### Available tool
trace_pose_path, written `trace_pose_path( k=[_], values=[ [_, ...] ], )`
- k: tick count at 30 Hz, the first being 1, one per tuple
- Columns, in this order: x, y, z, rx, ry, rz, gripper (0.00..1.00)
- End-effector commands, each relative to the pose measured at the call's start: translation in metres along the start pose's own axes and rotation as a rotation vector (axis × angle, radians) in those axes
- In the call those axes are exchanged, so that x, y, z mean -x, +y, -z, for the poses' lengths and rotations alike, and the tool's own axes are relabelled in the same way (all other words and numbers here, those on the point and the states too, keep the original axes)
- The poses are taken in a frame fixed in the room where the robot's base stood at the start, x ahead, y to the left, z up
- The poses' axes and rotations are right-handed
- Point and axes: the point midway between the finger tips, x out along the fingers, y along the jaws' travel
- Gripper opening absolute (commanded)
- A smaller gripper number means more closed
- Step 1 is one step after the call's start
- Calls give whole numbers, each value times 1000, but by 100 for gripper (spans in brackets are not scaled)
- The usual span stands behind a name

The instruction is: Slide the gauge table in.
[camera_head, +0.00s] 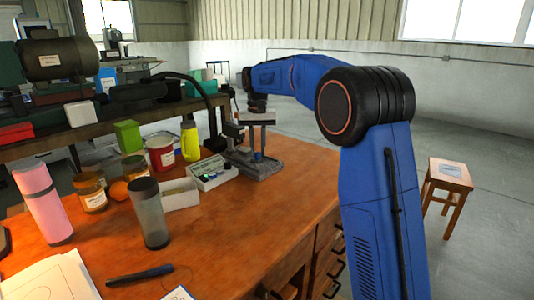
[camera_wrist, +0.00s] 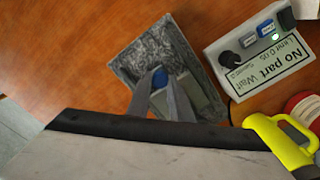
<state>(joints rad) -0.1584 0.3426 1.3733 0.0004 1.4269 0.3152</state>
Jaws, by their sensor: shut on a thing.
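The gauge stands near the far right edge of the wooden table, with a dark grey mottled base (camera_head: 262,168) that also shows in the wrist view (camera_wrist: 130,62). A small blue knob (camera_wrist: 160,78) shows between my fingertips, above the base. My gripper (camera_head: 257,151) points down over the gauge, and its fingers (camera_wrist: 161,82) are shut on the blue knob. A lighter grey slab (camera_wrist: 187,92), perhaps part of the gauge table, shows beside the right finger. The fingers hide part of it, so I cannot tell how far in the table sits.
A yellow bottle (camera_head: 190,141), red tub (camera_head: 160,152) and open tray (camera_head: 181,194) stand left. The table's front right is clear.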

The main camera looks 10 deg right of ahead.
Motion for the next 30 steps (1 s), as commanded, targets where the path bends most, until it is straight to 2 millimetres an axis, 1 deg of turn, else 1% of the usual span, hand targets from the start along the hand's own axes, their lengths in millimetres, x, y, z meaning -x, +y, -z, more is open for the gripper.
trace_pose_path(
  k=[1, 6, 10, 18, 19, 20, 21, 30],
  values=[
    [0, -7, 7, 1, 3, 0, 0],
    [1, -21, 21, 1, 3, 0, 0],
    [1, -24, 25, 0, 4, 1, 0],
    [1, -26, 26, 0, 8, 3, 0],
    [2, -26, 26, 0, 8, 3, 22],
    [1, -26, 26, 0, 8, 3, 29],
    [1, -26, 26, 0, 7, 3, 38],
    [1, -25, 25, 0, 3, 1, 38]
  ],
)
